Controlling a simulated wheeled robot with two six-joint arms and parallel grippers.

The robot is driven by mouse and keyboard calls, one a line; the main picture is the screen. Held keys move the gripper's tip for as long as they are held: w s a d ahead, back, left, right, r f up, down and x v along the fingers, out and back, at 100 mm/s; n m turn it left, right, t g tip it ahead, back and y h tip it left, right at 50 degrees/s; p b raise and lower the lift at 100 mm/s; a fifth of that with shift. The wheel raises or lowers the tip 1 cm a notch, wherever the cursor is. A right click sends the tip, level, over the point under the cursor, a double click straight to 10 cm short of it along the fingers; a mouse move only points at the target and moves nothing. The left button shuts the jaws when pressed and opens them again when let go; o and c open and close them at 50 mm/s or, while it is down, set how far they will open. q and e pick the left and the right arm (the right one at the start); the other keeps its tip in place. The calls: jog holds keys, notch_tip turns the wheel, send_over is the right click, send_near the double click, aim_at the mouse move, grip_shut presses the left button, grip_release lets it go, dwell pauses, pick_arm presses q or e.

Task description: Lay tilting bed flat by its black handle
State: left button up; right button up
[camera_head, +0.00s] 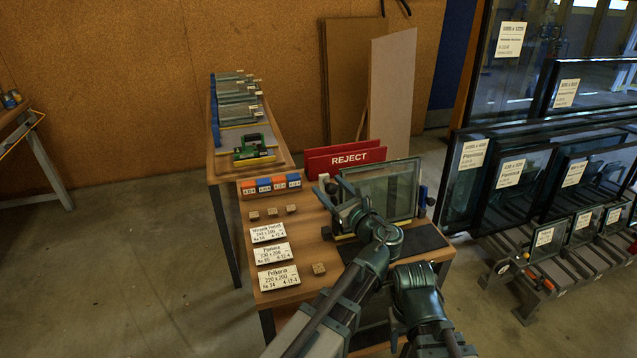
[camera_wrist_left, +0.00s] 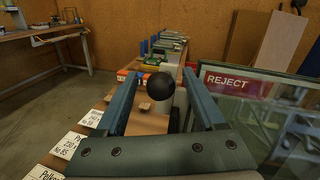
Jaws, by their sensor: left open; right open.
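The tilting bed stands tilted up steeply at the bench's right side, with a glass pane (camera_head: 385,190) on it. The pane also shows at the right of the left wrist view (camera_wrist_left: 275,125). The bed's black handle, a round ball knob (camera_wrist_left: 160,86), sits between the fingers of my left gripper (camera_wrist_left: 158,92), with gaps on both sides. In the head view my left gripper (camera_head: 329,186) is open at the bed's left edge, and its arm hides part of the bed. My right gripper (camera_head: 394,322) is low near the bench's front edge; its fingers barely show.
A red REJECT holder (camera_head: 346,159) stands behind the bed. White label cards (camera_head: 273,253) and small wooden blocks (camera_head: 319,269) lie on the bench's left part. Glass racks (camera_head: 500,185) stand at the right. The floor at the left is clear.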

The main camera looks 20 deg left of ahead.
pick_arm(q)
grip_shut()
dwell(0.4)
dwell(1.1)
